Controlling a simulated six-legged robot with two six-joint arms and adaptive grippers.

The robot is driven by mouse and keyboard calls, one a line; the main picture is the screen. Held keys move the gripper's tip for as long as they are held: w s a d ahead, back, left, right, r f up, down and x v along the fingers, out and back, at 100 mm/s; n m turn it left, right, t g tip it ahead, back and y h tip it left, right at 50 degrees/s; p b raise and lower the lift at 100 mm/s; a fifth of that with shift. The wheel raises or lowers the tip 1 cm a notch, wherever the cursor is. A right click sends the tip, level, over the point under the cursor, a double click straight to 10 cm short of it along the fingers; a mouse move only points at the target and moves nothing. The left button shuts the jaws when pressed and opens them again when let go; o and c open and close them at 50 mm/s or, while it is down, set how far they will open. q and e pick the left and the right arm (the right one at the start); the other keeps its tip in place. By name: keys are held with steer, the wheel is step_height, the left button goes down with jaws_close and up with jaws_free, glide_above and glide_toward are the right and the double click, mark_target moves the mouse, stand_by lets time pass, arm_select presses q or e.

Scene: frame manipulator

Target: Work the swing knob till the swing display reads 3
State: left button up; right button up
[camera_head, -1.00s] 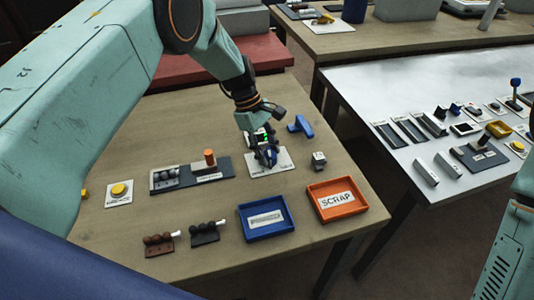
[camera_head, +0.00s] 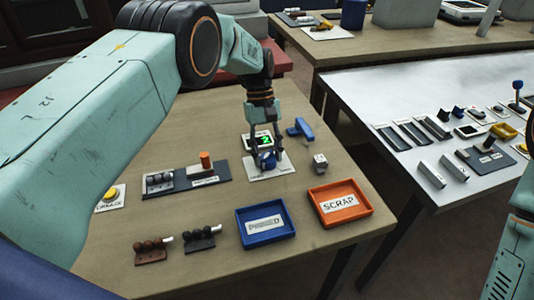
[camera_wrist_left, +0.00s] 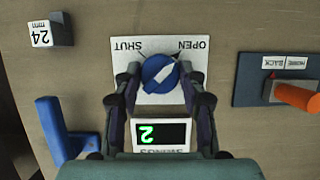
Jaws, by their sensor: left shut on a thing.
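The blue swing knob (camera_wrist_left: 160,74) sits on a white plate (camera_wrist_left: 152,47) marked OPEN and SHUT in the left wrist view. My left gripper (camera_wrist_left: 160,70) is shut on the knob, one finger on each side. The swing display (camera_wrist_left: 162,133) shows a green 2, upside down in this view. In the head view the display (camera_head: 262,142) also reads 2, and the knob (camera_head: 267,160) is partly hidden by my gripper (camera_head: 266,155). My right gripper is not in view.
A dark slider panel with an orange knob (camera_head: 205,160) lies left. A blue tray (camera_head: 265,237) and an orange SCRAP tray (camera_head: 365,212) are at the front.

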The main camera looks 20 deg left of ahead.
arm_select(q)
steer(key=shift+s+f, duration=0.2)
steer(key=shift+f, duration=0.05)
steer(key=o, duration=0.8)
steer(key=shift+c, duration=0.2)
steer(key=o, duration=0.4)
steer(key=shift+w, duration=0.2)
steer(key=shift+r, duration=0.1)
steer(key=shift+r, duration=0.1)
steer(key=v, duration=1.2)
